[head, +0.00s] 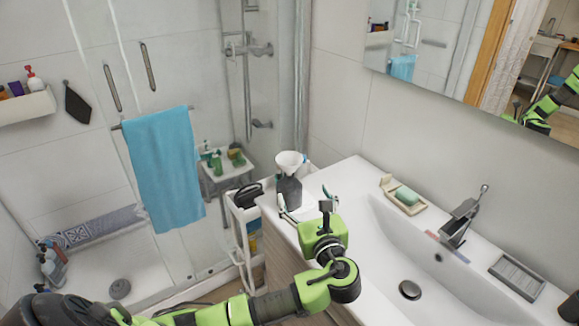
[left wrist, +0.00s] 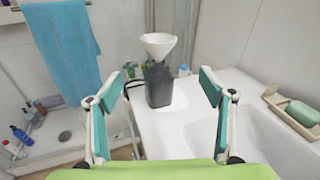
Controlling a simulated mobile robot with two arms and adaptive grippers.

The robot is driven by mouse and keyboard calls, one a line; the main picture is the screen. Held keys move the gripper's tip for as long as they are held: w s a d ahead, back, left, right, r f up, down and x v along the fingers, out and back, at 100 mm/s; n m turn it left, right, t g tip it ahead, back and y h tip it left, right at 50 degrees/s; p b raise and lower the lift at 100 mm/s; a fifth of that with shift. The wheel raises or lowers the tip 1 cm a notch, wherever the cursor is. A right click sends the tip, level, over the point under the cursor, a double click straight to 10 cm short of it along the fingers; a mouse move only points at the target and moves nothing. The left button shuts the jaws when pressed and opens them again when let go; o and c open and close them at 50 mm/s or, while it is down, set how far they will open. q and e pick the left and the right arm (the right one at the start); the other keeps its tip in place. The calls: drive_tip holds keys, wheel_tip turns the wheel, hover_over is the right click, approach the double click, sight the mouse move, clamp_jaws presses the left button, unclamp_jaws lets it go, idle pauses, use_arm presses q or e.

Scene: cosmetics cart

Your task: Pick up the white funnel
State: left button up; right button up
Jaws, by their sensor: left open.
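The white funnel (head: 289,161) sits upright in the top of a dark grey bottle (head: 289,192) at the far left end of the white washbasin counter. In the left wrist view the funnel (left wrist: 159,45) shows its wide mouth upward, above the dark bottle (left wrist: 159,86). My left gripper (head: 307,204) is open and empty, in front of the bottle. In the left wrist view its two teal-padded fingers (left wrist: 162,90) stand apart, with the bottle and funnel seen beyond and between them. The funnel's spout is hidden in the bottle. My right gripper is out of view.
A soap dish (head: 417,206) with green soap, a faucet (head: 462,217) and a grey tray (head: 517,277) stand right on the counter. A white cart (head: 243,216) stands left of the counter. A blue towel (head: 166,165) hangs on the shower glass.

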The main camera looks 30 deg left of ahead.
sight(293, 167)
use_arm(q)
drive_tip(key=shift+m, duration=0.4)
drive_tip(key=p+x, duration=0.1)
drive_tip(key=x, duration=0.3)
drive_tip(key=r+p+x, duration=0.1)
drive_tip(key=x, duration=0.4)
drive_tip(key=r+p+x, duration=0.1)
drive_tip(key=x, duration=0.3)
drive_tip(key=shift+w+a+p, duration=0.2)
drive_tip(key=shift+a+p, duration=0.2)
drive_tip(key=shift+a, duration=0.05)
drive_tip(key=shift+w+a+f, duration=0.1)
drive_tip(key=shift+w+a, duration=0.1)
drive_tip(key=c, duration=1)
